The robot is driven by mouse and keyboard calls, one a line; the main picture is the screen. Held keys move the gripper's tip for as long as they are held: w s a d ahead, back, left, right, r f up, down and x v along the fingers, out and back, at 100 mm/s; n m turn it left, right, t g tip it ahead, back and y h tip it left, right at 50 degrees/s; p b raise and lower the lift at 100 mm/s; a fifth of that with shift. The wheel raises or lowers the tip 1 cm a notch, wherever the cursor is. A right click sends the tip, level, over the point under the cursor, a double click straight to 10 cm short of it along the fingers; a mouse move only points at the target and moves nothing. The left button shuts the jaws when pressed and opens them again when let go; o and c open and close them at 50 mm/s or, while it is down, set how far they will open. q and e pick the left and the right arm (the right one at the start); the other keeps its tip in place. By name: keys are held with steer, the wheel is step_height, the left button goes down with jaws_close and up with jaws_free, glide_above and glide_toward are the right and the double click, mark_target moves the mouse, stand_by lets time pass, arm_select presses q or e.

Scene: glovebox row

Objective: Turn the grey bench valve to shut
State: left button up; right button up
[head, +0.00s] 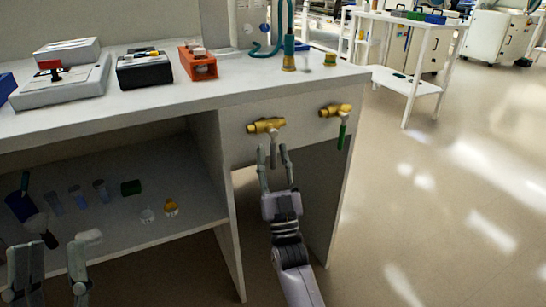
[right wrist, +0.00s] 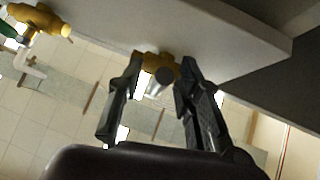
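The grey bench valve has a brass body (head: 265,126) on the bench's front panel, with its grey handle (head: 274,152) hanging down. My right gripper (head: 273,160) is open just below the body, its fingers on either side of the handle. In the right wrist view the brass body (right wrist: 150,62) is ahead and the grey handle (right wrist: 158,82) is seen nearly end-on between the open fingers (right wrist: 155,95). I cannot tell whether either finger touches it. My left gripper (head: 52,262) is open and empty at the lower left, in front of the lower shelf.
A second brass valve (head: 335,110) with a green handle (head: 342,135) is close by on the right. An orange box (head: 198,66) and a black instrument (head: 144,70) stand on the benchtop. The lower shelf (head: 120,235) holds small containers.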

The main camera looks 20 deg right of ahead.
steer(key=v, duration=1.2)
stand_by(0.4)
